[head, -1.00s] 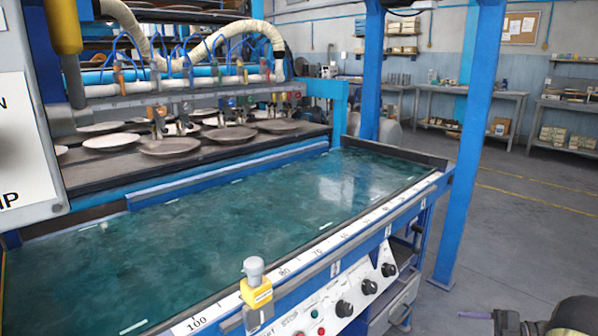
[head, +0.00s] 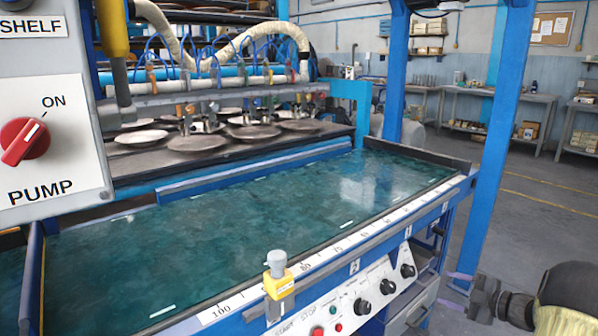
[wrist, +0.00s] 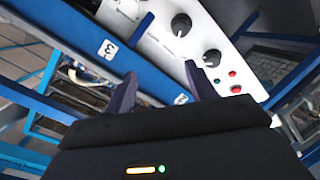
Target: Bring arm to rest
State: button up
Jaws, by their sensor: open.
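My gripper (head: 462,278) shows at the lower right of the head view, out in front of the machine's control panel (head: 355,300), with part of my dark arm behind it. In the wrist view my gripper (wrist: 161,70) has its two purple fingers spread apart with nothing between them. The control panel (wrist: 225,55) with its black knobs and red and green buttons lies beyond the fingers. I cannot tell the exact gap between fingers and panel.
The plate dryer's green table (head: 260,215) fills the middle, with several plates (head: 197,142) behind it. A yellow-grey lever (head: 278,275) stands on the front rail. A pump switch panel (head: 50,130) is at left. Open floor (head: 540,215) lies right of a blue post (head: 497,140).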

jog(key=w+a+r+m+h, duration=0.2)
jog(key=a+r+m+h, duration=0.3)
jog(key=a+m+h, duration=0.5)
jog(key=s+a+f+m+g+p, duration=0.1)
jog(key=s+a+f+m+g, duration=0.15)
jog(key=s+a, duration=0.45)
jog(key=s+a+f+m+g+p, duration=0.1)
jog(key=s+a+m+g, duration=0.25)
jog(key=s, duration=0.75)
jog(key=s+a+f+m+g+p, duration=0.1)
jog(key=s+a+m+g, duration=0.15)
jog(key=s+a, duration=0.45)
notch_tip(320, 180, up, 37)
jog(key=s+d+p, duration=0.1)
jog(key=p, duration=3.5)
jog(key=shift+d+g+y+p, duration=0.3)
jog(key=shift+g, duration=0.15)
jog(key=shift+f, duration=0.15)
